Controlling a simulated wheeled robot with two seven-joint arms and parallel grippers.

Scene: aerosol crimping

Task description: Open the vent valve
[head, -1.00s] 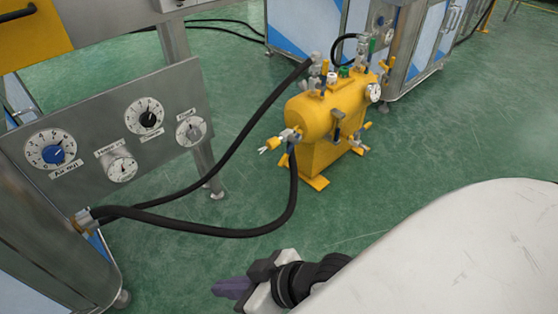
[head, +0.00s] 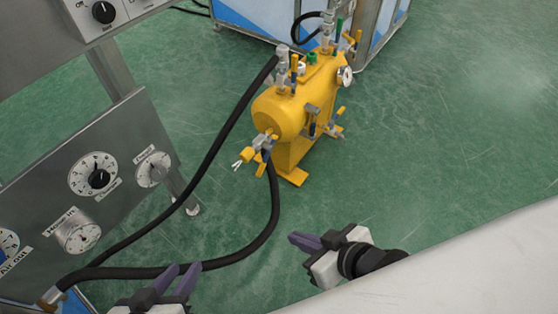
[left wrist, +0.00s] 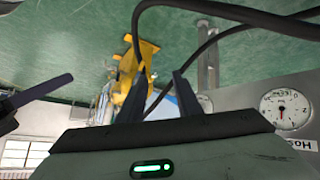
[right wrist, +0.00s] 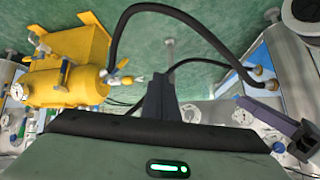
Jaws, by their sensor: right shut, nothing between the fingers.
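A yellow tank (head: 290,115) stands on the green floor, with several valves and fittings. One valve (head: 265,146) is on its near end, others (head: 293,72) on top and on the right side (head: 335,125). Which is the vent valve I cannot tell. The tank also shows in the left wrist view (left wrist: 127,70) and right wrist view (right wrist: 70,85). My left gripper (head: 188,268) is open and empty at the bottom, short of the tank. My right gripper (head: 293,238) is shut and empty, below and right of the tank, apart from it.
A grey panel with dials (head: 99,177) stands at the left. A black hose (head: 274,205) loops from the tank's near end toward the panel, passing close to my left gripper. Another hose (head: 225,135) runs from the tank's top. The floor right of the tank is clear.

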